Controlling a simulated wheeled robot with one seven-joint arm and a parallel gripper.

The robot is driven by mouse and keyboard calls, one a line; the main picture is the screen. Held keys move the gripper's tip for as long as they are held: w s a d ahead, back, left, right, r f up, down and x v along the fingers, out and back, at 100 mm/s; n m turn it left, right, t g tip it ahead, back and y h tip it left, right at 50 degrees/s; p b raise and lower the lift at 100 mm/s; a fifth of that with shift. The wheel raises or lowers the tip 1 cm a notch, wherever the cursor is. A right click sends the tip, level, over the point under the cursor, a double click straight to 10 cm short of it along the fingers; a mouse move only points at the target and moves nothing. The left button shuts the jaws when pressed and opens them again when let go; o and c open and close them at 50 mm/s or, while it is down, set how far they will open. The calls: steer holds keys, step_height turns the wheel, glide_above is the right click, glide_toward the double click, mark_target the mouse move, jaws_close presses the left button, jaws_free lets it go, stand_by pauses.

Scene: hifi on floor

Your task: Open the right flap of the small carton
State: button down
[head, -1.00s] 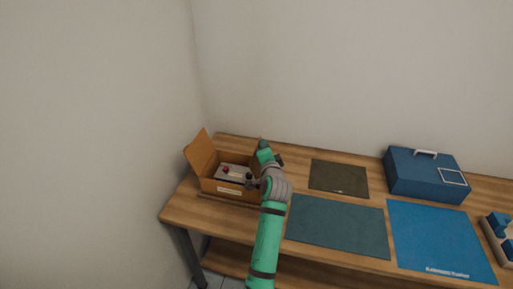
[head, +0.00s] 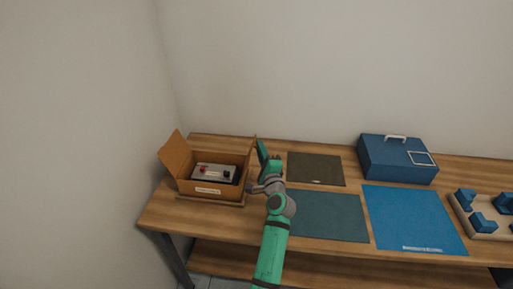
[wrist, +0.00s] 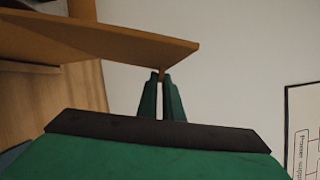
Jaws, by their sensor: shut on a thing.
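The small carton (head: 211,190) is brown cardboard with a white label on its front and stands at the left end of the table. Its left flap (head: 174,153) stands open, leaning outward. Its right flap (head: 252,153) stands roughly upright at the right side, partly hidden by my arm. A grey device (head: 213,172) with a red and a black knob lies inside. My gripper (head: 262,150) is at the right flap. In the wrist view, my green fingertips (wrist: 161,76) are shut on the edge of the brown flap panel (wrist: 110,38).
A dark brown mat (head: 316,169), a teal mat (head: 328,216) and a blue mat (head: 413,220) lie right of the carton. A blue case (head: 397,160) stands behind. A tray (head: 484,218) with blue blocks is at far right. Walls stand left and behind.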

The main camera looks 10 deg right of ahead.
steer(key=shift+s+d+f, duration=0.15)
steer(key=shift+d+f, duration=0.15)
steer(key=shift+d, duration=0.2)
steer(key=c, duration=1.9)
jaws_free()
steer(key=shift+a, duration=0.1)
steer(key=s, duration=0.7)
steer(key=s+f, duration=0.1)
steer(key=s, duration=0.2)
steer(key=shift+s+f, duration=0.1)
steer(key=shift+s, duration=0.25)
steer(key=shift+w, duration=0.1)
